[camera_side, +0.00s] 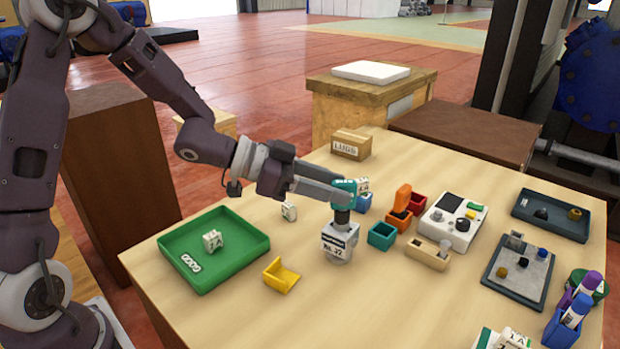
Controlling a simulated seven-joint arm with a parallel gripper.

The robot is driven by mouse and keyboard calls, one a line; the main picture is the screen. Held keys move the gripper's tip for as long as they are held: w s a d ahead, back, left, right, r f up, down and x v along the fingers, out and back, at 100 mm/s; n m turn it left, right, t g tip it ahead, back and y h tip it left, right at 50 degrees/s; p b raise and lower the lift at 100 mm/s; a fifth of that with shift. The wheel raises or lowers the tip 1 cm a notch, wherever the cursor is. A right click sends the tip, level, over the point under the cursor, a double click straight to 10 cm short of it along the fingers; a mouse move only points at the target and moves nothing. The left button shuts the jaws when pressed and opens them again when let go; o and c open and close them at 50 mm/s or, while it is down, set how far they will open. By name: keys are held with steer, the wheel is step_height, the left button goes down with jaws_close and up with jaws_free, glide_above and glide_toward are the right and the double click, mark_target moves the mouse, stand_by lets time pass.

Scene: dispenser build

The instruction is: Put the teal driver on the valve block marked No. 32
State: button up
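The teal driver (344,188) stands upright, its dark lower end (342,216) over the top of a pale grey valve block (338,246). The block's front label reads something like "No. 32". The dark end appears to meet the block's top, but I cannot tell whether it is fully seated. My gripper (341,196) reaches in from the left and appears shut around the driver's teal body. The fingers hide part of the driver.
A green tray (250,238) holding a white marked block is at left, with a yellow holder (281,276) in front. A teal bin (382,235), an orange bin (399,221) and a wooden holder (428,254) stand close right. A white device (452,222) and dark trays (519,273) lie beyond.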

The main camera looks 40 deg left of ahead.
steer(key=v, duration=0.6)
steer(key=shift+s+a+r, duration=0.15)
steer(key=shift+s+a, duration=0.05)
steer(key=shift+a, duration=0.1)
steer(key=s+a+r+n+y, duration=0.65)
steer(key=s+a+y, duration=0.2)
steer(key=y, duration=0.45)
steer(key=s+d+f+n+g+h, duration=0.1)
steer(key=s+d+f+g, duration=0.1)
steer(key=s, duration=0.6)
steer(key=s+d+f+n+g+h, duration=0.1)
steer(key=s+d+f+g+h, duration=0.1)
steer(key=s, duration=0.6)
steer(key=shift+d, duration=0.6)
steer(key=shift+n, duration=0.25)
